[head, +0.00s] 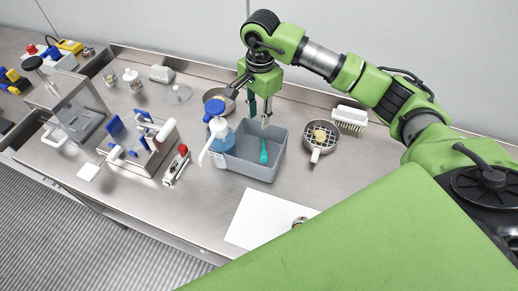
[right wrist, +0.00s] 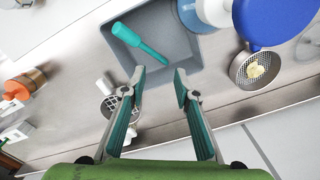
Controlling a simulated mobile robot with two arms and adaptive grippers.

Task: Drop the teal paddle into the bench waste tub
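The teal paddle (head: 264,151) is inside the grey waste tub (head: 240,168), toward its right side. In the right wrist view the paddle (right wrist: 140,43) lies slanted across one side of the tub (right wrist: 203,48), apart from my fingers. I cannot tell whether it rests flat or leans on the wall. My right gripper (head: 259,114) is above the tub's back part, pointing down. In the right wrist view the gripper (right wrist: 160,73) is open, with nothing between its fingertips. My left gripper is not in view.
A blue-capped pump bottle (head: 216,130) stands at the tub's left. A white sheet (head: 262,217) lies in front. A rack with blue-and-white tools (head: 137,147) stands left.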

